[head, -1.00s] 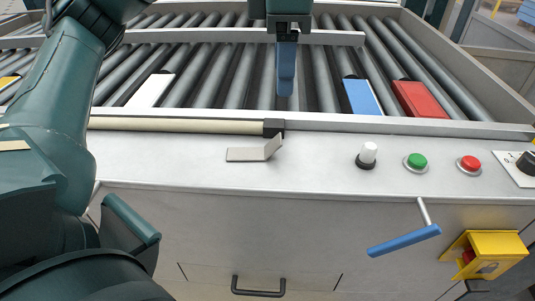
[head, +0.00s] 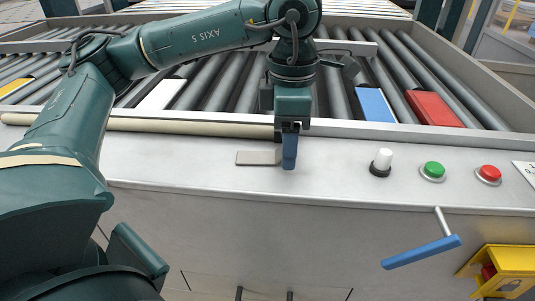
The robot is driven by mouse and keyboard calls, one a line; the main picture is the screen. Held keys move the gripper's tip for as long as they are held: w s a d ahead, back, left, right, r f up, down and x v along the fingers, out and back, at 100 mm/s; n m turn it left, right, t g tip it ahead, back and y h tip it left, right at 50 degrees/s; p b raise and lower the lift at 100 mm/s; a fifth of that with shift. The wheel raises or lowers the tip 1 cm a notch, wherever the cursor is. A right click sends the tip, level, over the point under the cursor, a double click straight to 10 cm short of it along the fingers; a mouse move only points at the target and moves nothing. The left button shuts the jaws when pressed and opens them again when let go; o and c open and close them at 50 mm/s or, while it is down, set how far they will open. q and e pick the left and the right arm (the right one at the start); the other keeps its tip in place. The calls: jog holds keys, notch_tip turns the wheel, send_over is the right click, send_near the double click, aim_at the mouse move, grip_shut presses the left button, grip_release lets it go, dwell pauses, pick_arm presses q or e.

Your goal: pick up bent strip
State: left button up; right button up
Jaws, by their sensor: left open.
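The bent strip (head: 258,158) is a small light metal piece on the flat front ledge of the bender. Its flat left part shows in the head view; its upturned right end is hidden behind my left gripper. My left gripper (head: 290,162) points down with its blue fingers at the right end of the strip. The jaws are open, seen edge-on, so I cannot tell whether a finger touches the strip. My right gripper is not in view.
A white knob (head: 382,162), a green button (head: 432,171) and a red button (head: 488,174) stand on the ledge to the right. A blue-handled lever (head: 422,252) sticks out below. Rollers with white, blue (head: 374,105) and red plates (head: 433,109) lie behind. The ledge left of the strip is clear.

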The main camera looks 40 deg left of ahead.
pick_arm(q)
jog(key=shift+c, duration=0.6)
jog(key=c, duration=1)
jog(key=shift+o, duration=0.2)
